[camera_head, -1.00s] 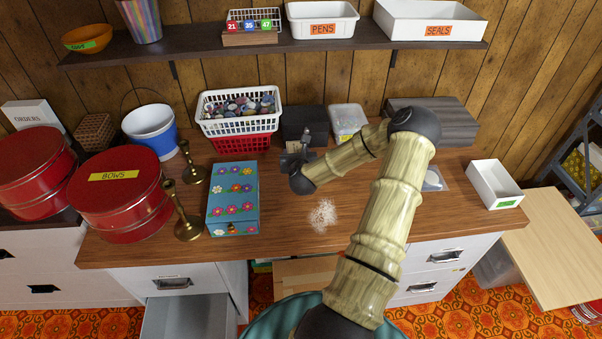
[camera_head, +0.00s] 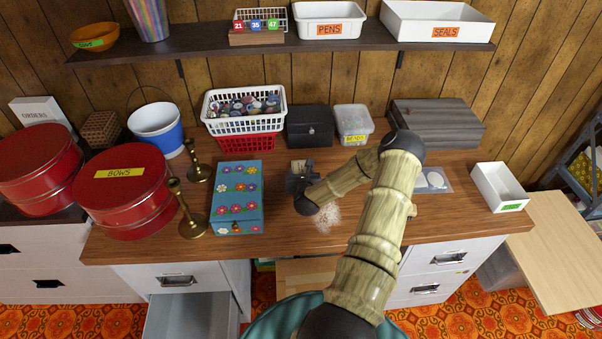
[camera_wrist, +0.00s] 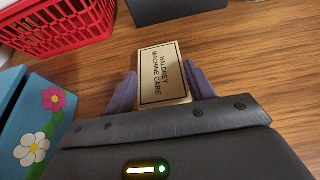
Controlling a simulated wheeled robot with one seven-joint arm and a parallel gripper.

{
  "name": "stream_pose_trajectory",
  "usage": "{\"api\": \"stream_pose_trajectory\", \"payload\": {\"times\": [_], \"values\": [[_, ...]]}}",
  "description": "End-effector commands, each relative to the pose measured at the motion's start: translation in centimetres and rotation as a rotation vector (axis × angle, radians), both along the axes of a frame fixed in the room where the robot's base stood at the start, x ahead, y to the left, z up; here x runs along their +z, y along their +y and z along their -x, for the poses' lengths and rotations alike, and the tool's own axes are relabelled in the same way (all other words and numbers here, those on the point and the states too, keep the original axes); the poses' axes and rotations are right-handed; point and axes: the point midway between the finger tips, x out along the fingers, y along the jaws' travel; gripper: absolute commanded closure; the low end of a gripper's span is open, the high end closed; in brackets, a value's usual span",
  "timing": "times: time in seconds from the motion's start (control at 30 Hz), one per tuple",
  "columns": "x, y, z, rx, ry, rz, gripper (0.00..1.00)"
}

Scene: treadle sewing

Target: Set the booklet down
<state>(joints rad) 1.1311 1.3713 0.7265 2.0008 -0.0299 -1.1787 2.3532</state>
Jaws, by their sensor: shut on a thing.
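The booklet (camera_wrist: 163,66) is a small tan booklet with a dark border and the words "HALDREY MACHINE CARE". My gripper (camera_wrist: 164,90) is shut on it, with a grey finger at each side edge. In the head view my gripper (camera_head: 300,180) is low over the middle of the wooden desk (camera_head: 385,215), right of the flowered blue box. The booklet is mostly hidden there by my wrist. I cannot tell whether its underside touches the desk.
The flowered blue box (camera_head: 237,198) and brass candlesticks (camera_head: 192,226) stand to the left. A red-and-white basket (camera_head: 243,122), a black box (camera_head: 309,126) and a bead tub (camera_head: 352,124) stand behind. A pale speckled patch (camera_head: 326,220) lies in front. The desk right of my arm is partly clear.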

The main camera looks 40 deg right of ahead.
Motion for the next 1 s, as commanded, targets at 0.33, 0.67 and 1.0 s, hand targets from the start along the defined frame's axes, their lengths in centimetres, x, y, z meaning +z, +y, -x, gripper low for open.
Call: {"api": "stream_pose_trajectory", "payload": {"times": [0.33,0.67,1.0], "values": [[-0.3,0.0,0.0,0.000,-0.001,0.001,0.44],[-0.2,0.0,0.0,0.000,-0.001,0.001,0.24],[0.7,0.9,1.4,0.001,0.000,-0.002,0.24]]}}
